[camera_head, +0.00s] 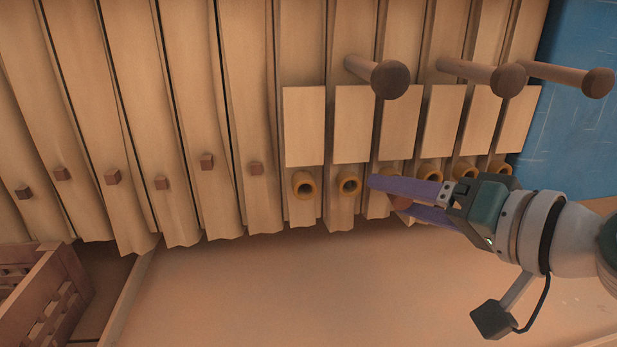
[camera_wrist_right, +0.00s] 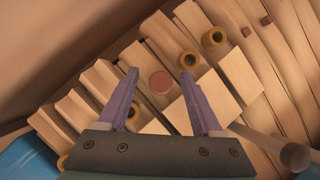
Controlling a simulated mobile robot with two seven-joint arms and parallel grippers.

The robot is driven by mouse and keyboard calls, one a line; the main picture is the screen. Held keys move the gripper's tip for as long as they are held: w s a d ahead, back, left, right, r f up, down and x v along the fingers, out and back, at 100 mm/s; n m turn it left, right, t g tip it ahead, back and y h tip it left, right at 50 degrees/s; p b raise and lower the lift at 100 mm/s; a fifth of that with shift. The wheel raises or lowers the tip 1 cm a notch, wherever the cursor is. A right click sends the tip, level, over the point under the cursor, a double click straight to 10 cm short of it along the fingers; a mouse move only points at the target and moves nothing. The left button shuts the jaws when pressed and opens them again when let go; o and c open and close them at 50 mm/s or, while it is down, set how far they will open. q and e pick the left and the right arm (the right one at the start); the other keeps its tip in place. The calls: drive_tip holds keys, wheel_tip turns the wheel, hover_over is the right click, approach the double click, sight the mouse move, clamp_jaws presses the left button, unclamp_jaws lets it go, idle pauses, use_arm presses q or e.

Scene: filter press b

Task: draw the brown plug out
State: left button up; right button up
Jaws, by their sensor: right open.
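The brown plug (camera_head: 402,203) shows as a small rounded end between the fingers of my right gripper (camera_head: 390,195), in the row of yellow-brown spouts along the plates' lower ends. In the right wrist view the plug (camera_wrist_right: 161,82) is a reddish-brown disc, seen end-on. The two purple fingers of my right gripper (camera_wrist_right: 160,73) stand open on either side of it, with gaps visible on both sides. Its spout is mostly hidden by the fingers in the head view. My left gripper is not in view.
Open spouts (camera_head: 303,185) sit left of the plug, and others (camera_head: 465,172) to its right behind my gripper. Three round-ended rods (camera_head: 390,79) jut out above. Small brown blocks (camera_head: 112,177) stud the left plates. A slatted crate (camera_head: 45,290) stands lower left. The floor below is clear.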

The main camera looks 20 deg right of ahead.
drive_tip(key=shift+c, duration=0.2)
clamp_jaws()
idle(0.3)
